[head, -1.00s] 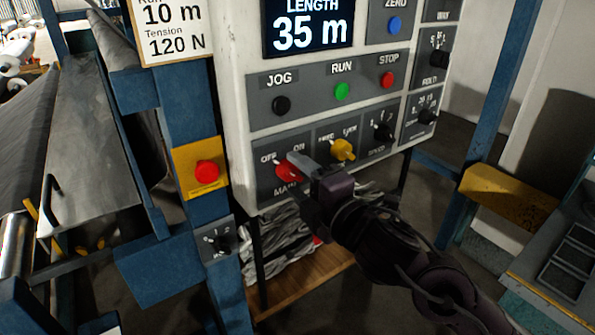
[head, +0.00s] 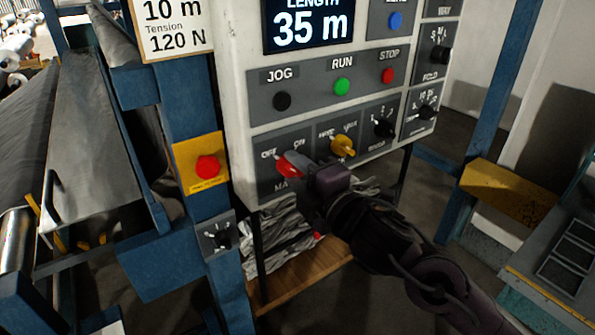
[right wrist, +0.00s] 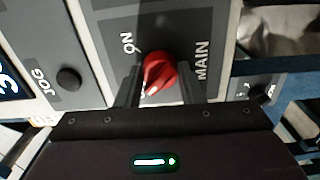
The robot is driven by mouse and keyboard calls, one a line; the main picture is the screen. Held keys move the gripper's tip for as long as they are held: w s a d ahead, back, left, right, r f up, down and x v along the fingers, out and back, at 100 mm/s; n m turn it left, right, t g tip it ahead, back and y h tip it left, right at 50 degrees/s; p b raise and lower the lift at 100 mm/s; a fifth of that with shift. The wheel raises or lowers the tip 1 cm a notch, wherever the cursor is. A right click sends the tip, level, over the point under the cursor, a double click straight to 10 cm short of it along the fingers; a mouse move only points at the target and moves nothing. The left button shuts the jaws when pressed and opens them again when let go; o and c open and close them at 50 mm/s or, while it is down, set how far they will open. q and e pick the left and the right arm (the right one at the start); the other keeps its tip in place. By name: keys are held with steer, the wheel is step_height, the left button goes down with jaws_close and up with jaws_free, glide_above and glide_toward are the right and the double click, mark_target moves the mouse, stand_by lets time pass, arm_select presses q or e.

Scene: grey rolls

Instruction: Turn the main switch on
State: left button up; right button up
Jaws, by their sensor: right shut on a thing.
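The red MAIN switch knob (head: 287,167) is at the lower left of the control panel, below the words OFF and ON. In the right wrist view the knob (right wrist: 160,70) sits between the two dark fingers of my right gripper (right wrist: 159,84), which is shut on it. The knob's white mark slants down and left there, away from the word ON, toward the OFF side. The word OFF is mostly hidden there. In the head view my right gripper (head: 298,172) covers part of the knob and the MAIN label. My left gripper is not in view.
A yellow knob (head: 342,146) and a black knob (head: 384,129) stand right of the switch. JOG (head: 282,101), RUN (head: 342,87) and STOP (head: 387,75) buttons are above. A red button on a yellow plate (head: 208,167) is on the blue post at left.

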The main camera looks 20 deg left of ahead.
steer(key=m+p, duration=0.1)
steer(key=m, duration=0.3)
steer(key=shift+p, duration=0.4)
steer(key=m+p, duration=0.2)
steer(key=m, duration=0.2)
steer(key=shift+r+m+p, duration=0.1)
steer(key=shift+m+p, duration=0.25)
steer(key=shift+m, duration=0.05)
steer(key=m+p, duration=0.4)
steer(key=m, duration=0.2)
steer(key=shift+p, duration=0.3)
steer(key=shift+m+p, duration=0.95)
steer(key=shift+m, duration=0.45)
steer(key=o, duration=1)
